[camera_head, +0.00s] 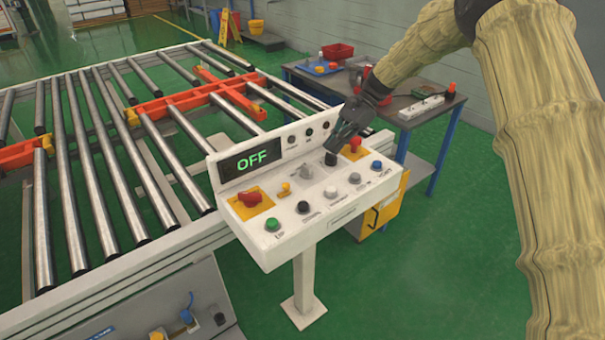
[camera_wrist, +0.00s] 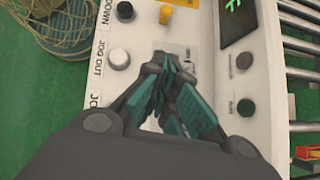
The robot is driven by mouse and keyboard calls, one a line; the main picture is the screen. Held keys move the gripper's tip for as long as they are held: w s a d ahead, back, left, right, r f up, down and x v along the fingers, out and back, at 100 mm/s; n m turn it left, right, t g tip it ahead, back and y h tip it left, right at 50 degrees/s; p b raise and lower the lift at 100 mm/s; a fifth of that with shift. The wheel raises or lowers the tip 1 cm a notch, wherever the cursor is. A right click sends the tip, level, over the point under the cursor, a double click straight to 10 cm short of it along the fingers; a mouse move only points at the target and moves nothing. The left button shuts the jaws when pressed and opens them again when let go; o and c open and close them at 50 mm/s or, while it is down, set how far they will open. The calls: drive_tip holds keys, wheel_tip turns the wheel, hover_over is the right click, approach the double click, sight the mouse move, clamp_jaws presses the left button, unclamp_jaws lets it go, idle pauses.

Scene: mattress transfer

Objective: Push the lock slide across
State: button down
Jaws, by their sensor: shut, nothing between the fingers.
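A white control panel (camera_head: 312,207) stands on a post, with a display (camera_head: 250,158) reading OFF. A small yellow control (camera_head: 285,189) sits beside a grey control (camera_head: 306,172) on its top face; I cannot tell for sure which is the lock slide. The yellow control also shows at the top of the wrist view (camera_wrist: 165,14). My gripper (camera_head: 332,157) is shut and empty, pointing down over the panel, right of the grey control. In the wrist view, its fingertips (camera_wrist: 172,65) are close to a pale plate (camera_wrist: 180,49) and partly hide it. Contact is unclear.
A red rotary switch (camera_head: 249,198) and a red button (camera_head: 355,144) sit on yellow plates. Several round buttons, including a green one (camera_head: 272,224), line the front edge. A roller conveyor (camera_head: 120,170) lies left and a workbench (camera_head: 425,120) behind.

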sight(290, 192)
drive_tip(key=x, duration=0.2)
drive_tip(key=p+x, duration=0.1)
drive_tip(key=x, duration=0.1)
drive_tip(key=shift+s+a+r, duration=0.1)
drive_tip(key=shift+a+r, duration=0.05)
drive_tip(key=shift+a, duration=0.1)
drive_tip(key=s+a+f+p, duration=0.1)
drive_tip(key=a, duration=0.1)
drive_tip(key=s+a+f+p, duration=0.1)
drive_tip(key=a+f, duration=0.1)
drive_tip(key=s+a+f+p, duration=0.1)
drive_tip(key=shift+s+a+f+p, duration=0.25)
drive_tip(key=shift+a+p, duration=0.1)
drive_tip(key=shift+a, duration=0.05)
drive_tip(key=shift+s+a, duration=0.4)
drive_tip(key=shift+a, duration=0.1)
drive_tip(key=shift+w+f, duration=0.1)
drive_tip(key=shift+f, duration=0.15)
drive_tip(key=shift+a+r, duration=0.1)
